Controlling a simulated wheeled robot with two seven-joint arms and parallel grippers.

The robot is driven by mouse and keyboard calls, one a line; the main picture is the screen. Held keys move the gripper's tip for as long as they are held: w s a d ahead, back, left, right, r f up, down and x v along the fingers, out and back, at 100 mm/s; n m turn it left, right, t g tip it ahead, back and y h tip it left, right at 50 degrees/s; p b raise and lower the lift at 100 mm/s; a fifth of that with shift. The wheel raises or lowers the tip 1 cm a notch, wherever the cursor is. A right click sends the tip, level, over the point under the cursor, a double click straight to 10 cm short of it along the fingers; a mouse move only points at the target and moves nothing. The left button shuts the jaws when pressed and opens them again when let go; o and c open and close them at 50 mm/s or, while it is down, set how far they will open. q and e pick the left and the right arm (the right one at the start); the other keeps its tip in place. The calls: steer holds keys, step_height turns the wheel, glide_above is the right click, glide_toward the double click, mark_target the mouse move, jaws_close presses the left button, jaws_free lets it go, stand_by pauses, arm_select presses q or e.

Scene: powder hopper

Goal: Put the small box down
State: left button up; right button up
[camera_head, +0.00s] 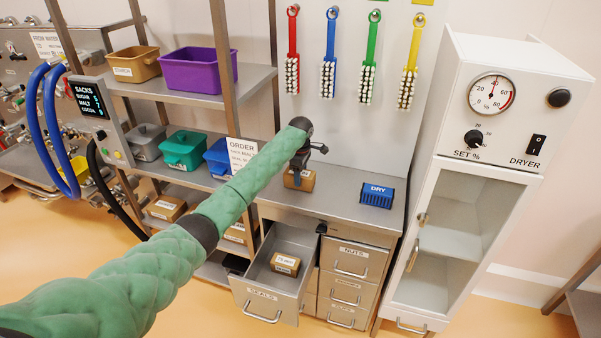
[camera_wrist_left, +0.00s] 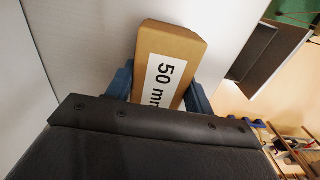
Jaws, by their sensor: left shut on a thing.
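A small brown cardboard box (camera_head: 299,181) is in my left gripper (camera_head: 299,170), over the steel counter (camera_head: 340,190) in the head view. I cannot tell whether the box touches the counter. Another small brown box (camera_head: 285,264) lies in the open drawer marked "SEALS" (camera_head: 262,297). My right gripper is in neither view.
Shelves (camera_head: 180,97) with coloured bins are at left. Brushes (camera_head: 330,60) hang on the wall. A white dryer cabinet (camera_head: 480,190) stands at right. The counter is clear between the held box and the blue block.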

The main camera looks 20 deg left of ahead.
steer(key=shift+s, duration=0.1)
arm_select(q)
steer(key=o, duration=1)
steer(key=shift+f, duration=0.15)
steer(key=shift+o, duration=0.2)
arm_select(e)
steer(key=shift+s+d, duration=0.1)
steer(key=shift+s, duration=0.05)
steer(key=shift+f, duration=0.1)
arm_select(q)
steer(key=shift+r, duration=0.25)
step_height(320, 180, up, 4)
steer(key=shift+f+b, duration=0.2)
steer(key=shift+b, duration=1)
step_height(320, 180, up, 6)
steer(key=shift+r+b, duration=0.15)
steer(key=shift+b, duration=1.1)
steer(key=shift+r, duration=0.95)
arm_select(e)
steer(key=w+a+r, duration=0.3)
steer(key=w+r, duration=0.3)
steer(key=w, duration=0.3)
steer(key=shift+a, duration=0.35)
arm_select(q)
steer(key=shift+f, duration=0.1)
